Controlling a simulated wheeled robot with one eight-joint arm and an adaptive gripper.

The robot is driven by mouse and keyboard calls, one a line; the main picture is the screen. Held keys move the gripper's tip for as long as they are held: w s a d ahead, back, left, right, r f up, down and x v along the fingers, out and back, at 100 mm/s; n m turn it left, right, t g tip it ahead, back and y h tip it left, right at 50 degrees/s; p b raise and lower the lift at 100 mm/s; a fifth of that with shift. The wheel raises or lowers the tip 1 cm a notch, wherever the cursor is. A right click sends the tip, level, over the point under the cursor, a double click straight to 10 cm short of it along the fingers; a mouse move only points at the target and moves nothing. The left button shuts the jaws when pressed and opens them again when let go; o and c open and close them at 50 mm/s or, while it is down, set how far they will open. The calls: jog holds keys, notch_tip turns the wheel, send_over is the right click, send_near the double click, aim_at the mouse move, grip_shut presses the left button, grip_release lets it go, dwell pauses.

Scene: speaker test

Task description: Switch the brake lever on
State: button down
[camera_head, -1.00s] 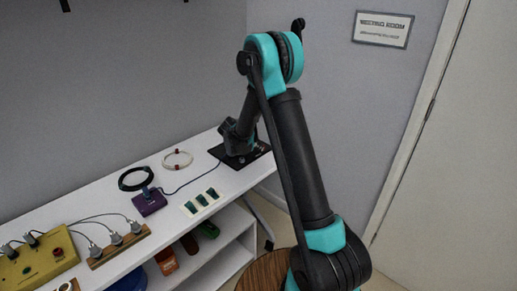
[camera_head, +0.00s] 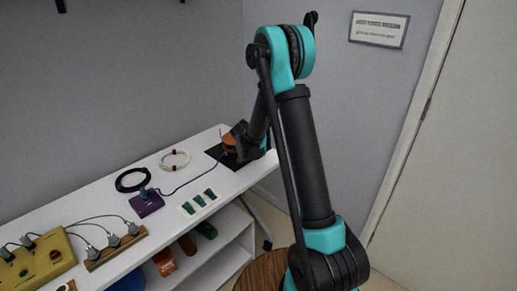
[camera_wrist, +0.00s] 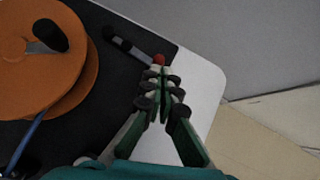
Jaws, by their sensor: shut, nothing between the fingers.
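An orange spool (camera_wrist: 72,88) with a black knob sits on the base to the left. In the head view, the orange spool (camera_head: 228,142) shows beside my wrist, and my arm hides the lever and fingertips.
The base stands at the right end of a white table (camera_head: 220,190). A blue cable runs from the spool to a purple box (camera_head: 147,203). Cable rings, switches (camera_head: 198,202) and a yellow plug box (camera_head: 38,261) lie to the left. A grey wall rises behind.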

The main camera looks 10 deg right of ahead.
jog(key=shift+w+d, duration=0.3)
jog(key=shift+d, duration=0.45)
jog(key=shift+w+d, duration=0.3)
jog(key=shift+d, duration=0.4)
jog(key=shift+a, duration=0.2)
jog(key=shift+w+a, duration=0.15)
jog(key=shift+a, duration=0.45)
